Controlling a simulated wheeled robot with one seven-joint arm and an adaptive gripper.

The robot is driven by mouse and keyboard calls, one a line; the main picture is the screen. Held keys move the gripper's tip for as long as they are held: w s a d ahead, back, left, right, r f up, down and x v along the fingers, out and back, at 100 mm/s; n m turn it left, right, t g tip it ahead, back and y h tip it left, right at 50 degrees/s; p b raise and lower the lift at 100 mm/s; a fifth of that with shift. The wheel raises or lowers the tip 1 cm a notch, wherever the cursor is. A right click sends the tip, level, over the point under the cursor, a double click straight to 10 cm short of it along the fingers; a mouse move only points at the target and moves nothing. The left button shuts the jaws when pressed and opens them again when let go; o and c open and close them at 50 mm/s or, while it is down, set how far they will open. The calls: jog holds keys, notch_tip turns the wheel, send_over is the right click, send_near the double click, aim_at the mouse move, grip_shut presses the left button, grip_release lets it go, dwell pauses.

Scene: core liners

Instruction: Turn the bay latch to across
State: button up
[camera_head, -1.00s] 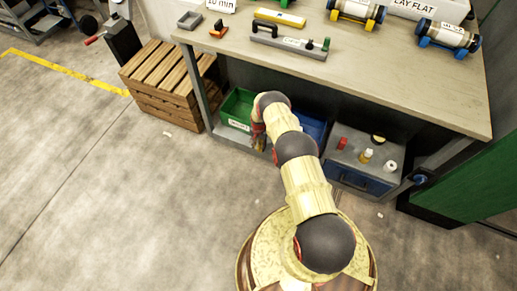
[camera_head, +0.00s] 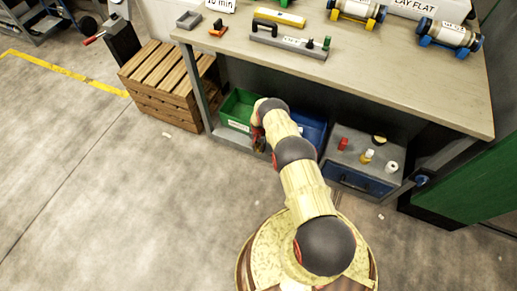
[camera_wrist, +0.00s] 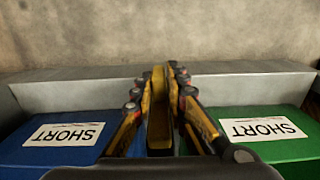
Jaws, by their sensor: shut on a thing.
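The bay latch (camera_wrist: 158,128) is a narrow yellow bar in the wrist view, between the blue and green bins. It runs lengthwise away from the camera, in line with the gap between the bins. My gripper (camera_wrist: 160,82) is shut on it, with one dark and yellow finger along each side. In the head view my gripper (camera_head: 259,144) is low at the shelf's front edge under the bench, and the latch is too small and covered to make out there.
A green bin (camera_head: 238,108) and a blue bin (camera_head: 312,130) flank my gripper under the workbench (camera_head: 430,100). A grey cabinet (camera_head: 362,168) with small bottles stands to the right. A wooden crate (camera_head: 165,85) stands left. The floor in front is clear.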

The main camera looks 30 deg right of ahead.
jog(key=shift+s, duration=0.2)
grip_shut()
